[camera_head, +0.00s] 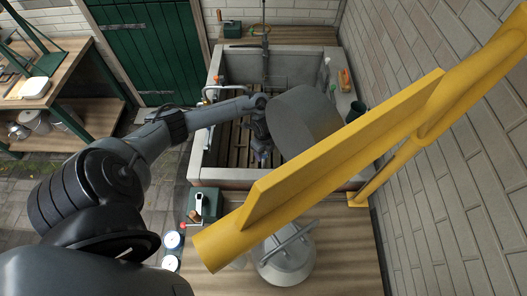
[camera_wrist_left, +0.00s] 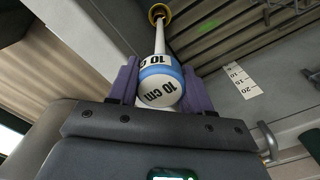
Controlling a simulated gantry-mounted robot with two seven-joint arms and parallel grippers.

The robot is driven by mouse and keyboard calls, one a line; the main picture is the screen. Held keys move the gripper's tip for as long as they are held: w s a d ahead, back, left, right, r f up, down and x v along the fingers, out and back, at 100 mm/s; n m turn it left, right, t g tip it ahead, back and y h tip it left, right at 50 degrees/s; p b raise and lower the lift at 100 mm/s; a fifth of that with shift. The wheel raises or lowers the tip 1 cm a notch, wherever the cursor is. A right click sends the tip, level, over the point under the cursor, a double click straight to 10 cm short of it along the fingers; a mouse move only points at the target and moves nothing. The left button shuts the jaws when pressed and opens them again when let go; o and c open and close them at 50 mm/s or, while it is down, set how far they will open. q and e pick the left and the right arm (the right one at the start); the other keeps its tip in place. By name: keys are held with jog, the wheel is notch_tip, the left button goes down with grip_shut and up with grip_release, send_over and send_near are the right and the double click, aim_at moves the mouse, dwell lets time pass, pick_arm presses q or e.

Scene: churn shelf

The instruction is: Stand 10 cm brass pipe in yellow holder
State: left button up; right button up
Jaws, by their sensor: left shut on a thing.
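My left gripper (camera_head: 262,155) reaches down into the stone sink in the head view, partly beside a large grey curved piece. In the left wrist view its purple fingers (camera_wrist_left: 158,88) are shut on a white rounded piece with a blue band, labelled 10 cm (camera_wrist_left: 160,83). A thin white stem runs from this piece to a small yellow ring with a dark centre (camera_wrist_left: 159,12). I cannot tell whether that ring is part of the held piece or a separate holder. No plainly brass pipe shows. My right gripper is not in view.
The sink (camera_head: 205,177) has a slatted bottom. A large yellow beam (camera_head: 330,160) crosses the head view's right side. A metal churn (camera_head: 286,262) stands on the near wooden counter (camera_head: 345,260). A scale strip marked 10, 15, 20 (camera_wrist_left: 242,80) is on a grey surface.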

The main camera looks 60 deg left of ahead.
pick_arm(q)
jog(key=shift+f, duration=0.2)
dwell(0.6)
jog(key=shift+f+b, duration=0.45)
jog(key=shift+b, duration=0.05)
jog(key=o, duration=1.8)
jog(key=shift+c, duration=0.2)
jog(key=shift+r, duration=0.1)
jog(key=shift+r+p, duration=0.7)
jog(key=shift+p, duration=0.15)
jog(key=shift+r+p, duration=3.7)
jog(key=shift+r, duration=0.05)
